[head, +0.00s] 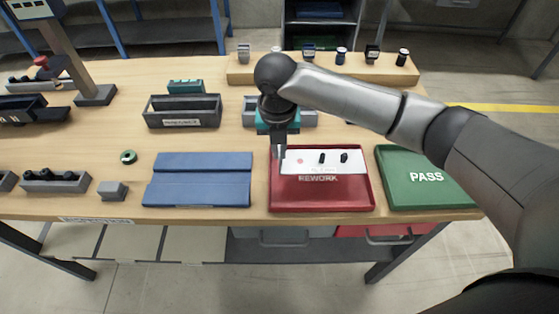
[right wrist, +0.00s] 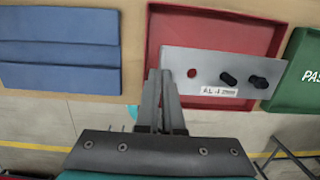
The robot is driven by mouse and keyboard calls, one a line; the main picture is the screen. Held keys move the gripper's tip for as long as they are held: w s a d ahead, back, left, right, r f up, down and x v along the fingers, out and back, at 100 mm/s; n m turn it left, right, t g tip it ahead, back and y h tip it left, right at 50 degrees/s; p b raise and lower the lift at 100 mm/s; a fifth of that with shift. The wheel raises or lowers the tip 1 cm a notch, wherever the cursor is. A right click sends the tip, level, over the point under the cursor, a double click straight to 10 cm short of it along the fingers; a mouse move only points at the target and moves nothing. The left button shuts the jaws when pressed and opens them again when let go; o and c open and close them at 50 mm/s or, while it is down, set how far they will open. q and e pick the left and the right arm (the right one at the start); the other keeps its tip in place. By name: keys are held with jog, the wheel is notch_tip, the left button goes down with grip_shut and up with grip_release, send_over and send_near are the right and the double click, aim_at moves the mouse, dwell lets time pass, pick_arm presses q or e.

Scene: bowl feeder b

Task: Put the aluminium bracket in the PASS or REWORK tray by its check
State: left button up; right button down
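The aluminium bracket (head: 322,168) is a flat pale plate with a red dot and two black ovals. In the right wrist view (right wrist: 218,74) it carries a label that looks like "AL-4.2mm". My right gripper (head: 279,153) is shut on the plate's left end; its narrow fingers (right wrist: 161,78) show beside that edge in the right wrist view. The plate appears held a little above the red REWORK tray (head: 322,204), roughly level, covering part of its floor. The green PASS tray (head: 430,196) is to the right and looks empty. My left gripper is not in view.
A blue stepped block (head: 198,180) lies left of the red tray. A dark labelled bin (head: 183,121) stands behind it. A small grey block (head: 112,190) and a green-black ring (head: 128,157) are at left. A wooden ledge (head: 250,74) with several small parts runs along the back.

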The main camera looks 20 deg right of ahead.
notch_tip(320, 180, down, 4)
jog(key=shift+r+b, duration=0.15)
jog(key=shift+b, duration=0.15)
jog(key=shift+f, duration=0.3)
jog(key=shift+f, duration=0.5)
jog(key=c, duration=1.1)
grip_release()
jog(key=shift+o, duration=0.2)
notch_tip(320, 180, up, 13)
jog(key=s+p, duration=0.1)
jog(key=shift+s+a+p, duration=0.2)
jog(key=shift+a+p, duration=0.15)
jog(key=shift+p, duration=0.05)
